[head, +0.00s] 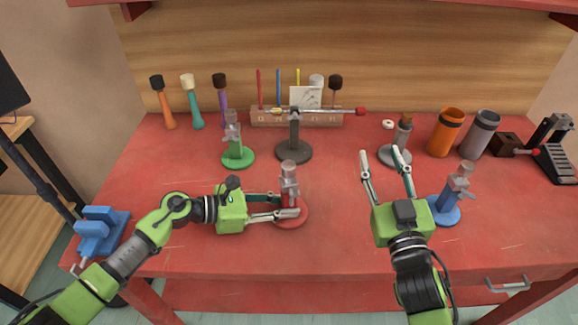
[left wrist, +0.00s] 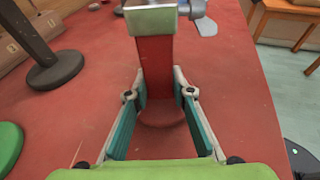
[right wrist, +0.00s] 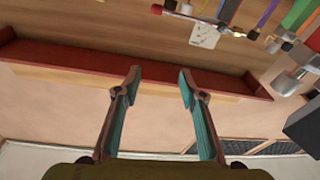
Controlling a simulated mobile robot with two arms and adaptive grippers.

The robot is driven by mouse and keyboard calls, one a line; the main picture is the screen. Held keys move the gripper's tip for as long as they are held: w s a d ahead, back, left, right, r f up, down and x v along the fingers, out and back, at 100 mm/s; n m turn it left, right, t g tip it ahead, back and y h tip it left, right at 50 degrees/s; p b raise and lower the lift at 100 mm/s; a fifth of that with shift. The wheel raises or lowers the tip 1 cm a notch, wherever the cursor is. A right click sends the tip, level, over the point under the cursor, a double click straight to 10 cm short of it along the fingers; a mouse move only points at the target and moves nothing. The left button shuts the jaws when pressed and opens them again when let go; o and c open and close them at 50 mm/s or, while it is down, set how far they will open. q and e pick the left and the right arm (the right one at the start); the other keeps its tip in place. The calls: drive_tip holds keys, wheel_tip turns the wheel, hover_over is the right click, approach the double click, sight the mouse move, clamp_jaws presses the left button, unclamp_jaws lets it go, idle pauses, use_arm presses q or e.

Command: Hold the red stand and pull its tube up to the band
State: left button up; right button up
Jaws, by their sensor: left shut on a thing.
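The red stand (head: 300,216) is upright near the table's middle front, with a round red base and red column. A grey tube with a clamp (head: 289,172) sits at the column's top. My left gripper (head: 288,205) comes in low from the left, its fingers on both sides of the column. In the left wrist view, the red column (left wrist: 155,70) stands between the fingers, with the grey clamp piece above. No band can be made out on the column. My right gripper (head: 383,152) is open and empty, over the table right of the stand.
A green stand (head: 238,156), a dark stand with a horizontal rod (head: 295,152) and a grey stand (head: 396,157) are behind. A blue stand (head: 444,212) is right of my right gripper. Orange (head: 446,132) and grey (head: 481,134) cups stand back right.

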sight(291, 173)
drive_tip(key=s+a+f+g+y, duration=0.1)
drive_tip(key=s+a+y, duration=0.1)
drive_tip(key=s+a, duration=0.45)
drive_tip(key=s+a+f+g+y, duration=0.15)
drive_tip(key=s+a, duration=0.25)
drive_tip(key=a, duration=0.5)
drive_tip(key=shift+h, duration=0.25)
drive_tip(key=x, duration=1.2)
drive_tip(key=shift+w+a+f, duration=0.15)
drive_tip(key=shift+w+a, duration=0.05)
